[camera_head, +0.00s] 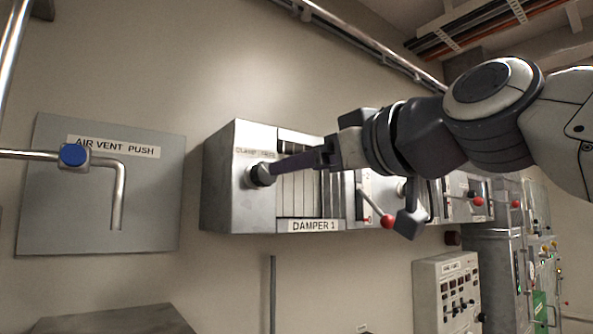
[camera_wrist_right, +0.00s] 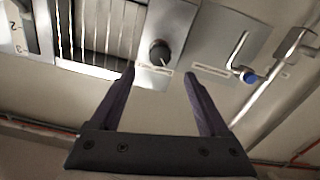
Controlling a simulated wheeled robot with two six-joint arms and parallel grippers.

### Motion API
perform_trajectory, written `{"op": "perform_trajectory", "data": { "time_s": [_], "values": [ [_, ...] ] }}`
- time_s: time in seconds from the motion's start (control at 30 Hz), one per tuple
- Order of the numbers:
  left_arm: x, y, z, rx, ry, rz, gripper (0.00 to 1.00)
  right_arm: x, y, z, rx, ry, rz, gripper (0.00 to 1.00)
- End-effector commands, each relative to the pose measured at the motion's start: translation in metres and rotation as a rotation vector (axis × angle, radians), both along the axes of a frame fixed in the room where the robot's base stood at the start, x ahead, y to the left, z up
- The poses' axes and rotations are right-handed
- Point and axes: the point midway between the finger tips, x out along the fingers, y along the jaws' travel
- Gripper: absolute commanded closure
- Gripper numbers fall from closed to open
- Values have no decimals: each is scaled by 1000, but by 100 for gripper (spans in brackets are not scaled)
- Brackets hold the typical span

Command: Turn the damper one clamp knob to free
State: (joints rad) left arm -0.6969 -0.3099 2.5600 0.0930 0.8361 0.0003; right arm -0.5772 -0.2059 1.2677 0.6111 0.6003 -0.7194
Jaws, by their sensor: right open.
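The clamp knob (camera_head: 262,174) is a dark round knob on the left face of the Damper 1 box (camera_head: 226,200), under a small printed label. My right gripper (camera_head: 275,172) reaches in from the right, and its fingertips overlap or come close to the knob in the head view. In the right wrist view the knob (camera_wrist_right: 159,53) shows beyond the tips of the two open purple fingers (camera_wrist_right: 159,78), roughly between them. The fingers are apart and hold nothing; a gap to the knob shows there. My left gripper is not in view.
An air vent plate (camera_head: 60,200) with a bent pipe and blue button (camera_head: 74,155) is on the wall at left. A red-tipped lever (camera_head: 388,221) sits right of the damper slats. A control box (camera_head: 447,292) is lower right.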

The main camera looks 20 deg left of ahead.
Motion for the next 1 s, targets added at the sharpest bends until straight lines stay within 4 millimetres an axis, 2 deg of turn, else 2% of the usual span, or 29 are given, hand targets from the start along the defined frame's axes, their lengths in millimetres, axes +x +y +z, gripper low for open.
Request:
{"op": "perform_trajectory", "data": {
  "time_s": [0.07,0.53,0.7,1.0],
  "values": [
    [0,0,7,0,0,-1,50,4,6,5,2,-4,3,21],
    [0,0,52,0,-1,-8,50,53,70,4,0,-1,2,21],
    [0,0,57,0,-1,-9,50,61,79,2,0,-3,1,21],
    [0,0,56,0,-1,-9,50,62,81,1,0,-3,1,21]
  ]
}}
